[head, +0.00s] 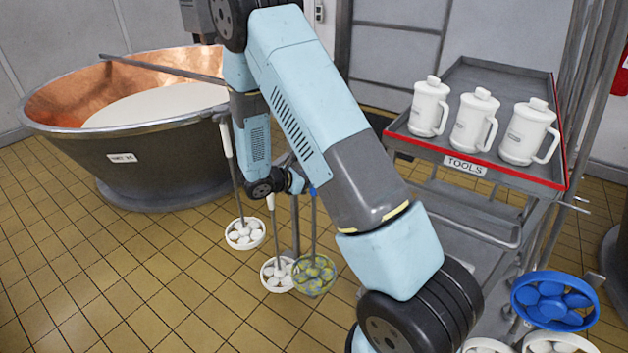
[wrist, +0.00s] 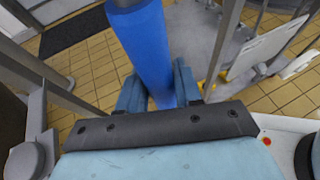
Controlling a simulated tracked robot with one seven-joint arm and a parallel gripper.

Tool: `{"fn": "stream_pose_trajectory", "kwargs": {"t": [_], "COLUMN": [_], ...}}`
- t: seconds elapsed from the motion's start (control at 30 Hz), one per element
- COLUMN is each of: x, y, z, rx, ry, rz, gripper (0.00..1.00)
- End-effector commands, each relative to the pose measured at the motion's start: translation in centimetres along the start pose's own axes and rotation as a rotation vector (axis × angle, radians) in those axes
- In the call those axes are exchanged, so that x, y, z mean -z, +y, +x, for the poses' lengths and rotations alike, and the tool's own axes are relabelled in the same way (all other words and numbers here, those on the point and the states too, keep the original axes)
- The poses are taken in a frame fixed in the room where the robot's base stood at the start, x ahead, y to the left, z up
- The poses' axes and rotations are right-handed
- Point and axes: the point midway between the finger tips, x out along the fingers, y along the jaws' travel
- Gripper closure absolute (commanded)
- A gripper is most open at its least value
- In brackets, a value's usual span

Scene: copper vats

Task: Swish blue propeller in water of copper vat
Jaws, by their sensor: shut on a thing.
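In the head view my gripper (head: 297,182) hangs at the end of my arm, partly hidden by the arm. In the wrist view its fingers (wrist: 158,92) are closed on a thick blue handle (wrist: 145,45). A small blue piece (head: 312,191) shows beside the gripper, above a thin rod that runs down to a yellow-green propeller (head: 314,275). I cannot tell for sure whether this is the held tool. A blue propeller (head: 553,300) is at the lower right, far from my gripper. The copper vat (head: 150,75), holding pale, whitish liquid (head: 165,103), stands left of my gripper.
Two white propellers (head: 245,233) (head: 277,272) hang near my gripper. A metal cart (head: 480,78) marked TOOLS carries three white jugs (head: 472,120) at the right. More white propellers (head: 556,342) are low right. The tiled floor (head: 130,262) is clear at the left front.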

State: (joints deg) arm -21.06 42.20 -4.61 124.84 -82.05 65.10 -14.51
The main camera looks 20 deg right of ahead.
Motion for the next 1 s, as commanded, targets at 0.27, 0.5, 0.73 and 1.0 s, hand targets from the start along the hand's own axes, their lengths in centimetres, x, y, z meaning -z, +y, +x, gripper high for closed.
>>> {"fn": "stream_pose_trajectory", "kwargs": {"t": [0.27,0.5,0.73,1.0], "x": [0.0,-0.2,-0.6,-1.1], "y": [0.1,0.1,0.1,0.1], "z": [-0.1,-0.1,-0.3,-0.6], "rx": [-0.002,-0.002,-0.002,-0.002], "ry": [0.000,-0.001,-0.001,-0.001], "rz": [0.000,0.001,0.000,0.001], "gripper": [1.00,1.00,1.00,1.00]}}
